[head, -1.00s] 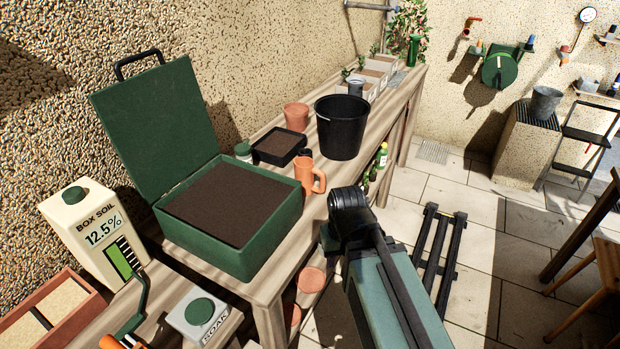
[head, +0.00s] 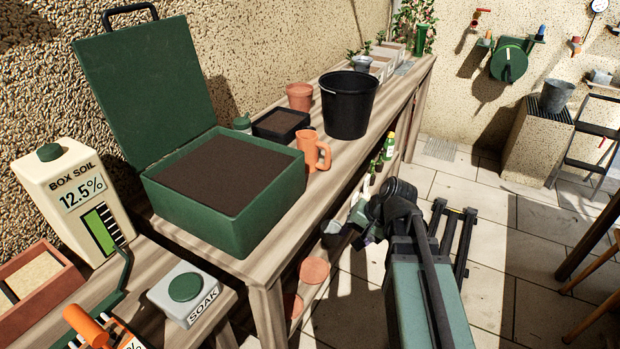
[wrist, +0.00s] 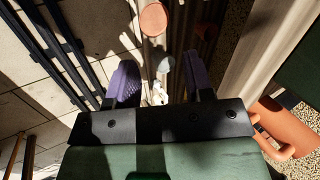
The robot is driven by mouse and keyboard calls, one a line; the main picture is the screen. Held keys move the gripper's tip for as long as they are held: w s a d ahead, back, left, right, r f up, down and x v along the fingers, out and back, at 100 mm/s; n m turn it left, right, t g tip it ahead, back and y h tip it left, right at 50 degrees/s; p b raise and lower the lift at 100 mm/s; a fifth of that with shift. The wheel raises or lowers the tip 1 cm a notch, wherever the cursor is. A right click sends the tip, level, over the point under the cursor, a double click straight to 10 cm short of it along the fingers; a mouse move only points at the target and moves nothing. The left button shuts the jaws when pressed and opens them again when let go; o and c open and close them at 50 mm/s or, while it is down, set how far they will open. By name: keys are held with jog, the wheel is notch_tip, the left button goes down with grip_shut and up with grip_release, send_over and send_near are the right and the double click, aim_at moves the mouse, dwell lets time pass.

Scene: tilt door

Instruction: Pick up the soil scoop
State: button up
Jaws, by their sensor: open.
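My gripper (head: 368,232) is in front of the bench's right side, beside the lower shelf. In the wrist view its two purple-padded fingers (wrist: 160,80) are apart with nothing gripped. A small white object (wrist: 158,95) shows between them, too small to identify. No thing is clearly recognisable as the soil scoop. An orange cup-like piece with a loop handle (head: 313,150) stands on the bench top, right of the green soil box; I cannot tell whether it is the scoop. An orange handled piece also shows at the right of the wrist view (wrist: 285,130), apart from the fingers.
The open green box (head: 225,225) holds dark soil. A black bucket (head: 348,118), black tray (head: 280,137) and terracotta pot (head: 299,97) stand behind it. Terracotta discs (head: 314,270) and bottles (head: 388,150) are on the lower shelf. A black slatted rack (head: 455,235) stands right of my arm.

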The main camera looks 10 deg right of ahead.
jog(key=w+d+f+m+t+y+b, duration=0.1)
jog(key=w+f+m+t+y+b, duration=0.2)
jog(key=w+m, duration=0.2)
jog(key=m+t+y, duration=0.3)
jog(key=m+t, duration=0.5)
jog(key=m, duration=0.9)
send_near(328, 166)
jog(key=x, duration=0.3)
jog(key=r+x, duration=0.1)
jog(key=x, duration=0.6)
jog(key=shift+w+r+b, duration=0.3)
jog(key=shift+w+r, duration=0.05)
jog(key=shift+w, duration=0.1)
grip_shut()
